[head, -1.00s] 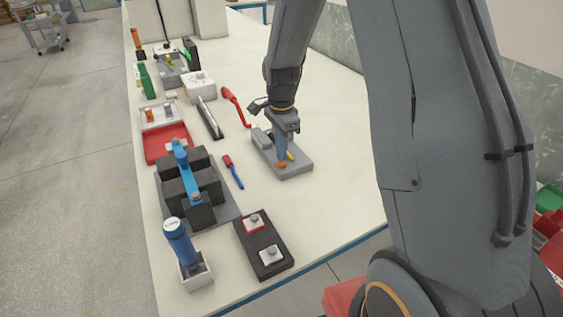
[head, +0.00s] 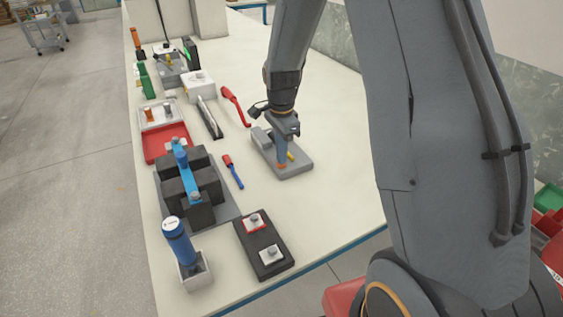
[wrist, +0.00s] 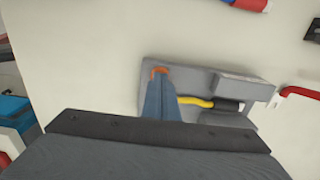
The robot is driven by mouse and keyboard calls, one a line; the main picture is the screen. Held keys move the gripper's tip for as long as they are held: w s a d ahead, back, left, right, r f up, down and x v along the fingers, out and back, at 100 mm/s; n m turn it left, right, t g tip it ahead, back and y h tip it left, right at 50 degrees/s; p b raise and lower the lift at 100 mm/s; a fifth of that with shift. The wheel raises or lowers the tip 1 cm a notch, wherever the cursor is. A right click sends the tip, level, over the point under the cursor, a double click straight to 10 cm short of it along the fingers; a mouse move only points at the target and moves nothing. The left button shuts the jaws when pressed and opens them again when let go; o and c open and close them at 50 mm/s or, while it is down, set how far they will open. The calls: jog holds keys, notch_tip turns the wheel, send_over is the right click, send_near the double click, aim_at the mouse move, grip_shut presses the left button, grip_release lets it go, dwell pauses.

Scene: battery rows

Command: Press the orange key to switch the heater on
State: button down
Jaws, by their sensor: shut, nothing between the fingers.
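The grey heater unit (head: 296,171) lies on the white bench and also shows in the wrist view (wrist: 207,78). Its small orange key (head: 282,166) sits near one end, and its edge shows in the wrist view (wrist: 160,69) at the tips of my fingers. My gripper (head: 281,161) points down with its blue-grey fingers shut and empty. The fingertips are at the key and cover part of it; the wrist view shows the shut fingers too (wrist: 160,82). I cannot tell whether the key is pressed down. A yellow piece (wrist: 195,101) lies beside the fingers.
A dark block with two terminals (head: 264,245) stands nearer me. Black battery blocks (head: 190,187) and a red tray (head: 166,146) stand further left. The bench right of the unit is clear.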

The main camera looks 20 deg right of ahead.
jog(key=shift+r+p, duration=2.25)
jog(key=shift+r, duration=0.7)
jog(key=s+d+p, duration=0.2)
jog(key=s+p, duration=0.2)
jog(key=s, duration=0.6)
jog(key=shift+w, duration=0.1)
